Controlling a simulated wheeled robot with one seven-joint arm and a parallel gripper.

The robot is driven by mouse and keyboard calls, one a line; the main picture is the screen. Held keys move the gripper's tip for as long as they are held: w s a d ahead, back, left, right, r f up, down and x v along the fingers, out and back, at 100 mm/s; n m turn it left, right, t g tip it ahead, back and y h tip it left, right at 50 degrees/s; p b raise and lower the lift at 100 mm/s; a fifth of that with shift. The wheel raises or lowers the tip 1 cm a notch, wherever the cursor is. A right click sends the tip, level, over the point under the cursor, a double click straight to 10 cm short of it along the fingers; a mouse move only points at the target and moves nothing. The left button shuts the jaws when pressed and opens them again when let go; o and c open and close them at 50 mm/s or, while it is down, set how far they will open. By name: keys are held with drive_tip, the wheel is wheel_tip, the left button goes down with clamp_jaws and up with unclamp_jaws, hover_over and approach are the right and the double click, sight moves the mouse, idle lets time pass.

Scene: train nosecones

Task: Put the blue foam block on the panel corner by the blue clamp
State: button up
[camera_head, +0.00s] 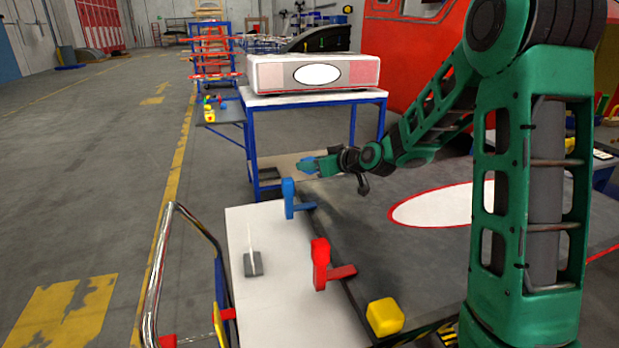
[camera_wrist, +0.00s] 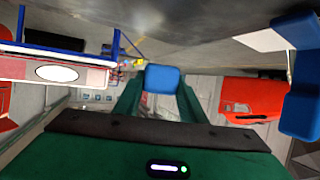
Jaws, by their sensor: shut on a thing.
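The blue foam block (camera_head: 308,165) is between the fingers of my gripper (camera_head: 313,165), which is shut on it. In the wrist view the block (camera_wrist: 163,79) shows between the green fingertips (camera_wrist: 160,84). The blue clamp (camera_head: 289,197) stands upright at the left edge of the dark grey panel (camera_head: 375,240); it also shows large at the right of the wrist view (camera_wrist: 302,80). My gripper is beyond the clamp and slightly right of it, near the panel's far left corner. The gap between block and panel cannot be told.
A red clamp (camera_head: 320,265) is nearer on the same edge, and a yellow block (camera_head: 385,316) sits at the near corner. A white tabletop (camera_head: 275,300) holds a small grey tool (camera_head: 252,263). A blue-framed table (camera_head: 290,98) with a white nosecone (camera_head: 310,73) stands behind.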

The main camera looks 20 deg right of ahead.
drive_tip(key=shift+f, duration=1.95)
drive_tip(key=o, duration=1)
drive_tip(key=shift+o, duration=0.2)
drive_tip(key=v, duration=1.2)
